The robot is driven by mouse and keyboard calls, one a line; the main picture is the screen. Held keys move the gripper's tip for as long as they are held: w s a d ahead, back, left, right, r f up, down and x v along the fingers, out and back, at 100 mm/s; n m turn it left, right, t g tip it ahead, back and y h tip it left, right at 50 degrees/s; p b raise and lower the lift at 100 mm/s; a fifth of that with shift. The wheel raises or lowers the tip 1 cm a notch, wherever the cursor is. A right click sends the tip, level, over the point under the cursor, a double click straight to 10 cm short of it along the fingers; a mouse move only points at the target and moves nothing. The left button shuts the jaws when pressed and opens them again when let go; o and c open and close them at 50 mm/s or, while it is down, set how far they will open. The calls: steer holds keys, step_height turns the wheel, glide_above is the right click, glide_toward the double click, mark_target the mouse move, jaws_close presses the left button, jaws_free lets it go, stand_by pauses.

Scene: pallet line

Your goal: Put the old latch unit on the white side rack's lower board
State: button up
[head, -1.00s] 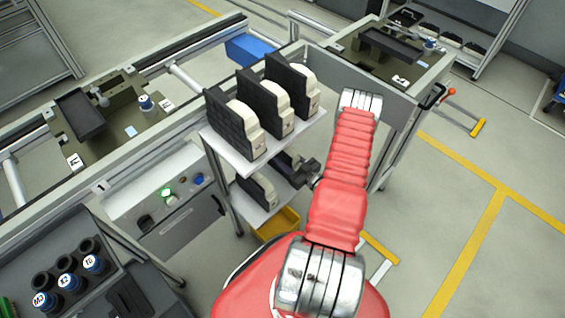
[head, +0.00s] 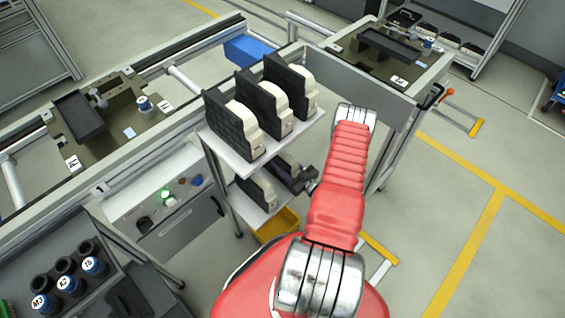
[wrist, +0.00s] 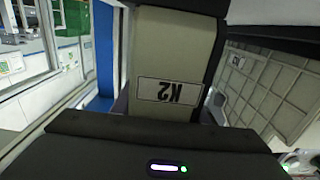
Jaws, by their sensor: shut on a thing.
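The white side rack stands left of my arm, with an upper board (head: 232,150) and a lower board (head: 246,206). My gripper (head: 303,179) is at the level between the boards, at the rack's right side. It is shut on a latch unit with a pale body and a K2 label, upside down in the wrist view (wrist: 172,60). I cannot tell whether the held unit touches the board.
Several latch units (head: 235,122) stand in a row on the upper board, just above my gripper. In the wrist view a pale gridded surface (wrist: 275,90) is close at right.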

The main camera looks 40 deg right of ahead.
steer(key=o, duration=1.2)
steer(key=shift+o, duration=0.2)
steer(key=shift+s, duration=0.1)
steer(key=s, duration=1.1)
steer(key=shift+s+d, duration=0.15)
steer(key=shift+s, duration=0.25)
